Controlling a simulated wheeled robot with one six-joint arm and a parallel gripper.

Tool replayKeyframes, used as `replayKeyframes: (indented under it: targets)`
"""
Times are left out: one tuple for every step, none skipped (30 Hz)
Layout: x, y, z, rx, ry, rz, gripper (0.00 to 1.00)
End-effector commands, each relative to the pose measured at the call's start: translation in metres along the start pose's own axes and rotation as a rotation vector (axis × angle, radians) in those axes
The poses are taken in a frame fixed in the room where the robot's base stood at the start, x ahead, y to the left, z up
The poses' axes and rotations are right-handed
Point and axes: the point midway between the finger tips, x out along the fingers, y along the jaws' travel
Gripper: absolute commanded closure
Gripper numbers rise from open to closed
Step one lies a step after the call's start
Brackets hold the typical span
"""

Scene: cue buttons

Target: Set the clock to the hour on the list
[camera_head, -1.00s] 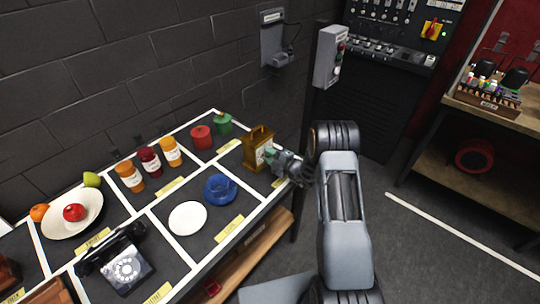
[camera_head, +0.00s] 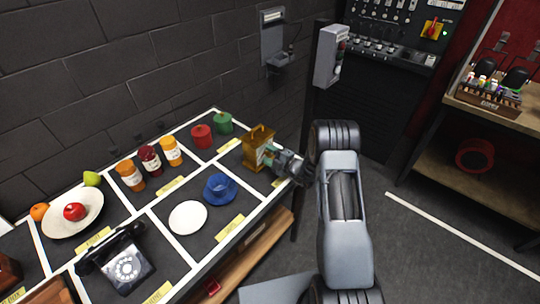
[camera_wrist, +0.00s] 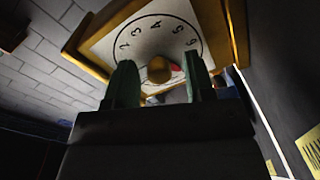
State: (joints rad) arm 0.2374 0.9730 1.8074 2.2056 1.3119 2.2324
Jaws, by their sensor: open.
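The clock (camera_head: 254,142) is a gold-framed box with a top handle, standing at the right end of the sectioned table. My gripper (camera_head: 269,157) is at its front. In the wrist view, the white clock face (camera_wrist: 151,34) shows the numerals 2 to 6, and the rest is cut off or hidden. A round brass knob (camera_wrist: 159,69) is at the face's middle, between my two green fingers (camera_wrist: 160,62). The fingers are open, one on each side of the knob; contact cannot be told. A red piece shows just right of the knob. I cannot read the hour or make out a list.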

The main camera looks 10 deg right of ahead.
Motion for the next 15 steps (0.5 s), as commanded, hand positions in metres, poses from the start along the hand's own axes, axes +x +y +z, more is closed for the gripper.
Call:
replayKeyframes:
  targets:
    - [-0.003,0.000,0.001,0.000,-0.001,0.000,0.51]
    - [-0.005,0.000,0.001,0.000,-0.002,0.000,0.51]
    - [-0.010,0.000,0.001,-0.001,-0.002,0.001,0.51]
    - [-0.014,0.000,0.002,-0.001,-0.003,0.002,0.51]
    - [-0.019,0.000,0.002,0.000,-0.004,0.002,0.51]
    - [-0.026,-0.001,0.002,0.000,-0.004,0.001,0.51]
    - [-0.032,-0.001,0.002,0.001,-0.005,0.001,0.51]
    - [-0.038,0.000,0.002,0.001,-0.005,0.002,0.51]
    - [-0.047,0.000,0.002,0.001,-0.005,0.002,0.51]
    - [-0.053,-0.001,0.002,0.001,-0.005,0.002,0.51]
    - [-0.060,-0.001,0.002,0.001,-0.005,0.002,0.51]
    - [-0.068,0.000,0.002,0.000,-0.005,0.002,0.51]
    - [-0.074,0.000,0.002,0.000,-0.005,0.002,0.51]
    - [-0.080,-0.001,0.002,0.001,-0.004,0.002,0.51]
    - [-0.088,-0.001,0.002,0.001,-0.005,0.002,0.51]
